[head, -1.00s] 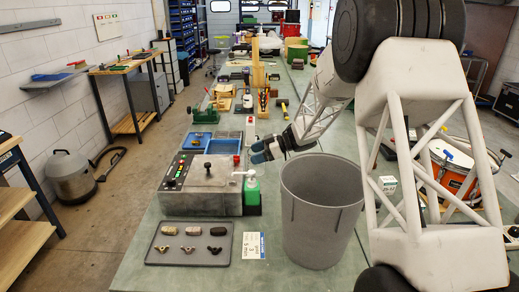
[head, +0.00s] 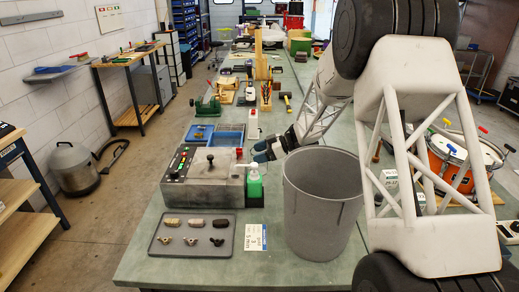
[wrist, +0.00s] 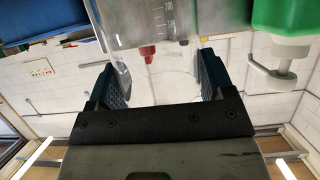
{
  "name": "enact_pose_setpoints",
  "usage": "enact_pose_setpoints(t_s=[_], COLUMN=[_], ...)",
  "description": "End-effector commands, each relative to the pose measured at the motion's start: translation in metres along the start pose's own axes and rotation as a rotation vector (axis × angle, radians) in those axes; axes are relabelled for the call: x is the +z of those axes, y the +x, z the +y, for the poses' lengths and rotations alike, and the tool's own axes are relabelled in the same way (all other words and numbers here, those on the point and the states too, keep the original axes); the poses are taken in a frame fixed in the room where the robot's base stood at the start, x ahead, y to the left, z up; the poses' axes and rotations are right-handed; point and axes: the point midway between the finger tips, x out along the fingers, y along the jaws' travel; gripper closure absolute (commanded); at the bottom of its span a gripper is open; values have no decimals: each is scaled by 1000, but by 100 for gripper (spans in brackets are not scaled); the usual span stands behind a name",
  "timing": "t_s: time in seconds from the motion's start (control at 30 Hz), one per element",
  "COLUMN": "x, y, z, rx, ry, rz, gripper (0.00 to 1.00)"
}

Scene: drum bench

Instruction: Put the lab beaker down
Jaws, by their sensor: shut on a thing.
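My gripper (head: 262,152) is shut on the lab beaker, in front of the control box's right end and close by the green pump bottle (head: 254,182). In the wrist view the clear beaker (wrist: 158,28) with grey graduation marks sits between the two blue finger pads of my gripper (wrist: 158,84). The beaker's upper part is cut off by the picture edge. In the head view I cannot make out the beaker apart from the gripper, nor tell whether its base touches anything.
A grey bin (head: 322,215) stands just right of my gripper. The control box (head: 205,180) with knobs lies left, a tray (head: 163,247) of small parts before it, with a white label card (head: 255,237) beside the tray. Blue bins (head: 228,128) sit behind the box.

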Motion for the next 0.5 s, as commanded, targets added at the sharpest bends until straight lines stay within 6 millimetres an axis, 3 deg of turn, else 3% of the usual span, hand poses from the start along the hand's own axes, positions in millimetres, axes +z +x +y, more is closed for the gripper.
enact_pose_setpoints(t_s=[0.5], x=[32], y=[13], z=[0], rx=[1], ry=[0], rz=[0], gripper=[50])
